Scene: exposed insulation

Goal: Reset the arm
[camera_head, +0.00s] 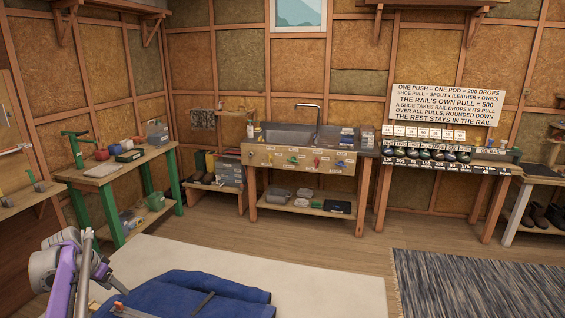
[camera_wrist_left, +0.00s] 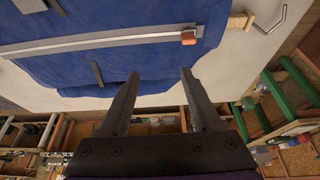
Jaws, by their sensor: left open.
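My left arm (camera_head: 75,265) comes in at the lower left of the head view, with purple and grey links. In the left wrist view, my left gripper (camera_wrist_left: 160,78) has its two dark fingers apart with nothing between them. Its fingers point toward a blue cloth (camera_wrist_left: 120,25), which also shows at the bottom of the head view (camera_head: 195,290). I cannot tell how far the fingertips are from the cloth. My right gripper is in neither view.
A metal bar (camera_wrist_left: 100,44) with an orange end crosses the cloth. A green-legged bench (camera_head: 110,185), sink bench (camera_head: 300,160) and rail bench (camera_head: 485,160) line the walls. Wood floor between is clear.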

